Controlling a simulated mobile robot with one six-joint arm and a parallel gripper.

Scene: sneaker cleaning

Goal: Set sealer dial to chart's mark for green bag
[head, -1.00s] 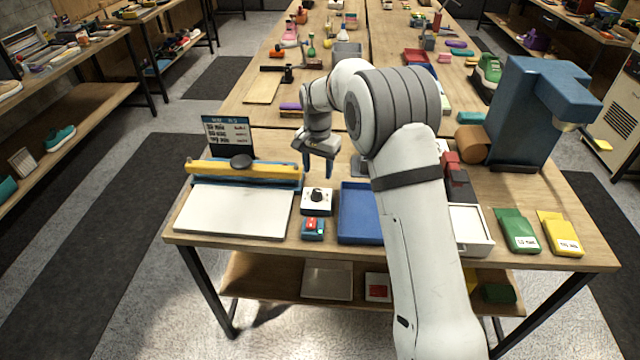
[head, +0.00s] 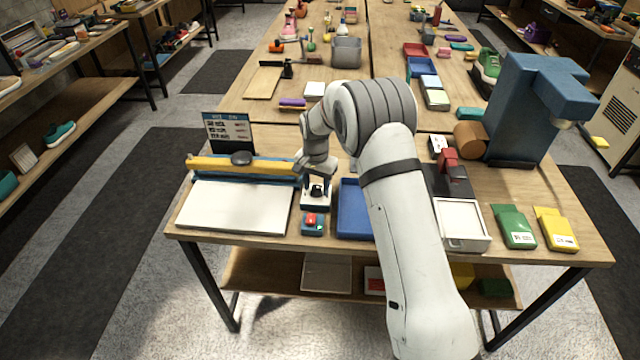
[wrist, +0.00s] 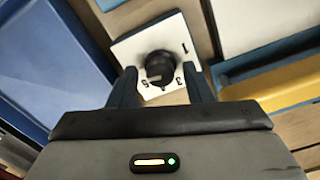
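The sealer dial is a round black knob (wrist: 159,66) on a white plate (wrist: 127,50). In the wrist view the figures 1, 3 and 5 show around it, and a pale line on the knob seems to point toward the 5. My gripper (wrist: 161,88) is open, with one finger on each side of the knob; I cannot tell if they touch it. In the head view my gripper (head: 318,186) is over the dial's white box (head: 315,204). The chart (head: 228,131) stands behind the sealer (head: 238,207); its text is too small to read. The green bag (head: 513,226) lies at the right.
A box with a red button (head: 312,224) sits in front of the dial. A blue tray (head: 353,212) is just right of it. The sealer's yellow bar (head: 215,165) is to the left. A yellow bag (head: 555,229) and a blue press (head: 525,105) stand at the right.

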